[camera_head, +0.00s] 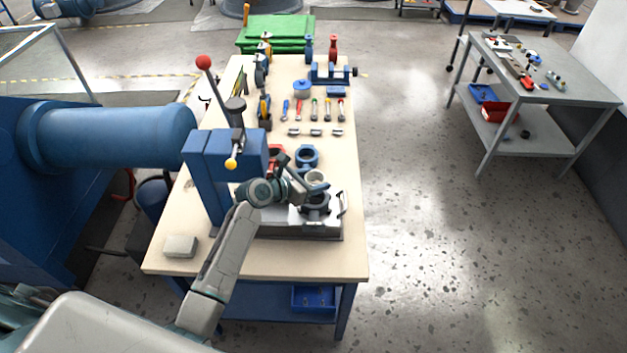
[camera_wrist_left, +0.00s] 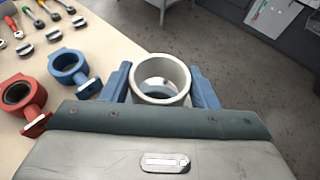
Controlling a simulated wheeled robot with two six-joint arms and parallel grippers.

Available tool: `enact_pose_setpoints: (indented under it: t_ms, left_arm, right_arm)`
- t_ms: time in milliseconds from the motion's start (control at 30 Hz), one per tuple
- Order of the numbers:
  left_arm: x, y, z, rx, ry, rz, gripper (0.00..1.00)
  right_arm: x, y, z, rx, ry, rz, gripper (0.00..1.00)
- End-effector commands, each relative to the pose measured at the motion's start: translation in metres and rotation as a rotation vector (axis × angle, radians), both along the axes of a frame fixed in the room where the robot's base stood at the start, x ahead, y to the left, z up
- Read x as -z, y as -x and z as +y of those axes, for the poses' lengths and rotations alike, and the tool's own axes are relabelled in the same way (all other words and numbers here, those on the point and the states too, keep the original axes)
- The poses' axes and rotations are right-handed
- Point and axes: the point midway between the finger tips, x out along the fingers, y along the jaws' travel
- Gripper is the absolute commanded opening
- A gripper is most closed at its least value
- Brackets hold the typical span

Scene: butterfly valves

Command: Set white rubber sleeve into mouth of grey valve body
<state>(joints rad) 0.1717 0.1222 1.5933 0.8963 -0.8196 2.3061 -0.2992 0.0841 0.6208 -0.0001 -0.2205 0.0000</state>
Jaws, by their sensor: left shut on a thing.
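My left gripper (camera_head: 313,178) is shut on the white rubber sleeve (camera_head: 317,176), a short open ring. In the left wrist view the sleeve (camera_wrist_left: 160,97) sits between the two blue fingers (camera_wrist_left: 160,88), its round opening facing the camera. In the head view a dark grey ring-shaped valve body (camera_head: 316,204) is on the press base, just below and in front of the sleeve. The sleeve looks held above it and apart; the exact gap is hard to tell. The body cannot be made out in the left wrist view. My right gripper is not in view.
A blue press (camera_head: 210,160) with a red-knobbed lever stands left of my gripper. A blue valve body (camera_head: 307,155) and a red one (camera_wrist_left: 22,95) stand behind. Several hand tools and a blue vise (camera_head: 330,74) are farther back. The bench's front is mostly clear.

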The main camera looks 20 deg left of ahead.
Motion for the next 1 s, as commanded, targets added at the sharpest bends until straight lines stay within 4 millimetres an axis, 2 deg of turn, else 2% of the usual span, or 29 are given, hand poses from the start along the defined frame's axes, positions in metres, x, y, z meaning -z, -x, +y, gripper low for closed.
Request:
enact_pose_setpoints:
  t_ms: [33,133,333,600,1000]
  left_arm:
    - [0.007,0.0,0.0,0.0,0.0,-0.001,0.32]
    - [0.013,0.0,0.0,0.0,-0.002,-0.001,0.32]
    - [0.025,0.0,0.0,-0.001,-0.001,-0.001,0.32]
    - [0.036,0.0,0.0,0.0,0.0,0.0,0.32]
    - [0.037,0.0,0.0,-0.001,0.0,0.0,0.32]
  right_arm:
    - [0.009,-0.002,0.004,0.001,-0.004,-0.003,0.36]
    - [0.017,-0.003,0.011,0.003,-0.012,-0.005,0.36]
    - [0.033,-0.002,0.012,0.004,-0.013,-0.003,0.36]
    - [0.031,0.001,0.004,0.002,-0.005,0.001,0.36]
    - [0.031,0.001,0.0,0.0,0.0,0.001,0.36]
